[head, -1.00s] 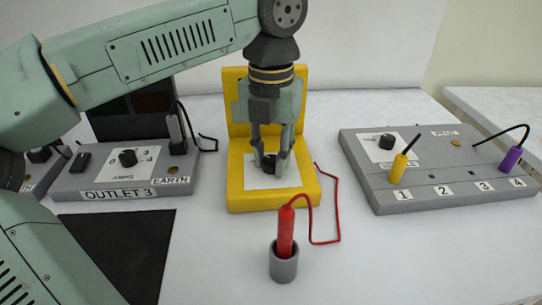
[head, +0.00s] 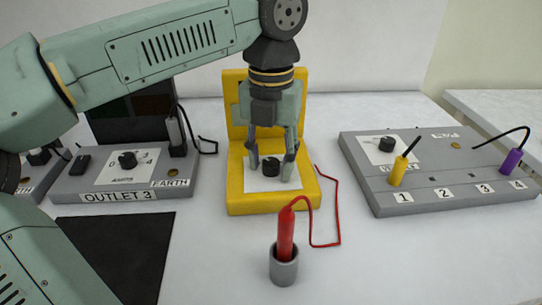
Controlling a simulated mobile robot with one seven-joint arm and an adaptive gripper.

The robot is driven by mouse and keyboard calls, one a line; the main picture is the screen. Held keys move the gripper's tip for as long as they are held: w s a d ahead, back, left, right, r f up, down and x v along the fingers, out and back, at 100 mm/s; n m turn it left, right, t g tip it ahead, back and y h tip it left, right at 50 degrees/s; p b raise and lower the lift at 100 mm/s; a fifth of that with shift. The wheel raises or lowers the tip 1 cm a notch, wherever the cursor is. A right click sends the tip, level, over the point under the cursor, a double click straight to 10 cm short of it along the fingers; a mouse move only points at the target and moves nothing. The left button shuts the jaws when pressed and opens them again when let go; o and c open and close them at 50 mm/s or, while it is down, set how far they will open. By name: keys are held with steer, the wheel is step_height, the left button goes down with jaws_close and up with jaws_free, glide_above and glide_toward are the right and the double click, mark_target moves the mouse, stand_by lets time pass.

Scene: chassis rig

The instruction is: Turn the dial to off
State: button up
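A black dial (head: 271,168) sits on the white plate of a yellow L-shaped stand (head: 275,202) in the middle of the table. My gripper (head: 270,167) points down over it, open. One finger is left of the dial and the other right of it, with gaps between. I cannot tell which mark the dial points to. Other black dials show on the OUTLET 3 box (head: 127,160) and on the right grey box (head: 387,145).
A red probe (head: 285,235) stands in a grey cup (head: 284,265) in front, its red wire (head: 338,215) running beside the stand. Yellow (head: 398,172) and purple (head: 510,160) plugs stand on the right box. The front right table is clear.

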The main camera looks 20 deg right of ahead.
mark_target(271, 162)
steer(key=shift+o, duration=0.2)
step_height(271, 162, up, 8)
steer(key=shift+f, duration=0.25)
stand_by(0.7)
